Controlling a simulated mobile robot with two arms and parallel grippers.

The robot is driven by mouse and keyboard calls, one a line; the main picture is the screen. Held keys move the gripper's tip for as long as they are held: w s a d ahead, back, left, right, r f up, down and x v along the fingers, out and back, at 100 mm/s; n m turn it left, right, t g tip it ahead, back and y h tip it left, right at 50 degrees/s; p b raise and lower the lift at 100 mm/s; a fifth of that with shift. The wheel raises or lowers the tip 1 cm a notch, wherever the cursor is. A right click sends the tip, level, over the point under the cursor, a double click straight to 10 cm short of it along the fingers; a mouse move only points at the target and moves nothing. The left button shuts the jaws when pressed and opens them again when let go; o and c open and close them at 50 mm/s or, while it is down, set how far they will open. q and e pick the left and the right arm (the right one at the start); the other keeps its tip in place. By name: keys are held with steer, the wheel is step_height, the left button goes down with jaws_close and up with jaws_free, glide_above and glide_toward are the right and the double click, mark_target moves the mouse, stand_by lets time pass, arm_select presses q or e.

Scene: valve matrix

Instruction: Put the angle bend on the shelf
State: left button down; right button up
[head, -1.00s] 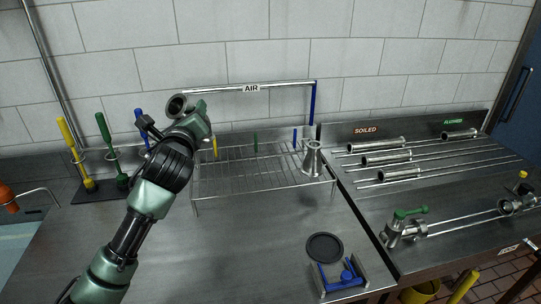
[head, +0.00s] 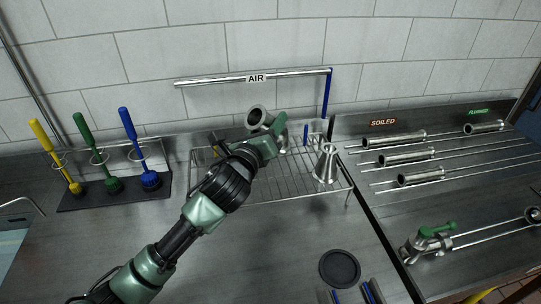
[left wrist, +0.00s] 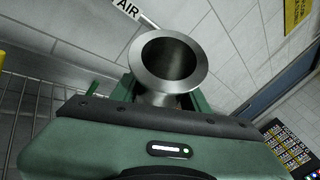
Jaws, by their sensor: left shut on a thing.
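The angle bend (head: 258,117) is a short steel elbow with a flanged round mouth. My left gripper (head: 277,138) is shut on it and holds it above the wire shelf (head: 262,187), in front of the AIR rail. In the left wrist view the bend's open mouth (left wrist: 171,66) faces the camera between the green fingers (left wrist: 165,100). The shelf is a low wire rack on legs against the wall; my arm hides part of its left and middle. A steel cone-shaped reducer (head: 327,164) stands upright on its right end. My right gripper is not in view.
Yellow, green and blue brushes (head: 128,125) stand in a holder at left. Several steel pipe pieces (head: 395,140) lie on rails at right, by the SOILED sign. A green-handled valve (head: 428,240) and a black disc (head: 339,268) are nearer. The AIR rail (head: 254,78) runs above the shelf.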

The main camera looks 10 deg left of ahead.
arm_select(q)
step_height(320, 180, down, 6)
steer(key=shift+w+r, duration=0.1)
steer(key=shift+w, duration=0.05)
step_height(320, 180, down, 4)
steer(key=shift+f, duration=0.25)
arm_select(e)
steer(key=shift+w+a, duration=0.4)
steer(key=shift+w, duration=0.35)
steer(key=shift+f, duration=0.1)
arm_select(q)
steer(key=shift+f, duration=0.2)
steer(key=c, duration=0.7)
jaws_free()
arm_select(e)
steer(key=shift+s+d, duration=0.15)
